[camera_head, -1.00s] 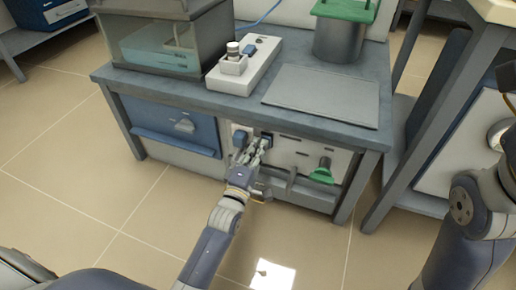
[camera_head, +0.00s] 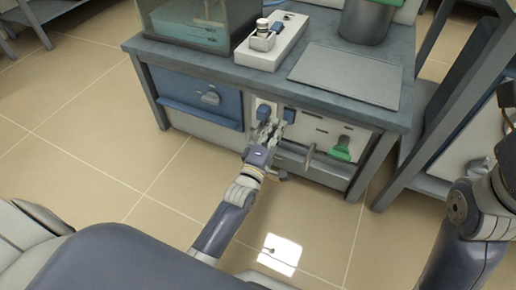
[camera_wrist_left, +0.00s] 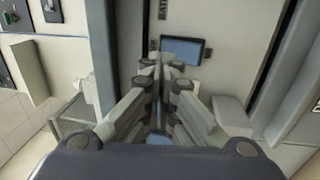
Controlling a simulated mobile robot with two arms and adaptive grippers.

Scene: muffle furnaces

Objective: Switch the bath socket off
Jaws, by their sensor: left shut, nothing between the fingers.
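The front panel under the bench carries two small blue socket parts, a left one (camera_head: 263,111) and a right one (camera_head: 289,115). In the left wrist view, a dark blue rectangular part (camera_wrist_left: 187,50) sits on a pale panel beside vertical lettering that seems to begin with "BAT". My left gripper (camera_head: 269,128) is just in front of and below the socket parts. Its fingers (camera_wrist_left: 160,75) are shut and empty, and they overlap the lower edge of the blue part in the wrist view. Whether they touch it I cannot tell. My right arm shows at the right edge, its gripper not identifiable.
A blue drawer-like front (camera_head: 200,95) with a knob is left of the sockets. A green handle (camera_head: 341,149) and a grey lever (camera_head: 309,158) stick out to the right.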

